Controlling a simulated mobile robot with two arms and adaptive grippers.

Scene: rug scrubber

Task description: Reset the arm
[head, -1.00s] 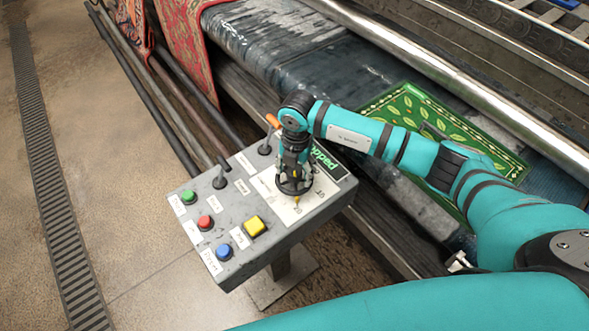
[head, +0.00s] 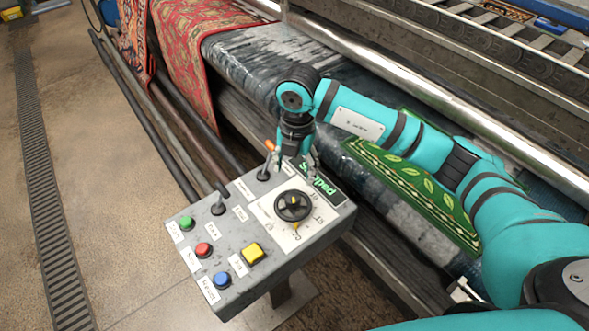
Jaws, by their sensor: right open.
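My right gripper (head: 300,158) is open and points down above the far edge of the grey control panel (head: 330,218). It is apart from the black dial (head: 293,206), which has a yellow pointer and shows uncovered. Its fingers are small and partly in shadow, beside the green label plate (head: 322,186). My right arm (head: 375,125) reaches in from the right over the machine. My left gripper is not in view.
A green leaf-patterned rug (head: 420,192) lies on the conveyor under my arm. Red rugs (head: 190,50) hang behind.

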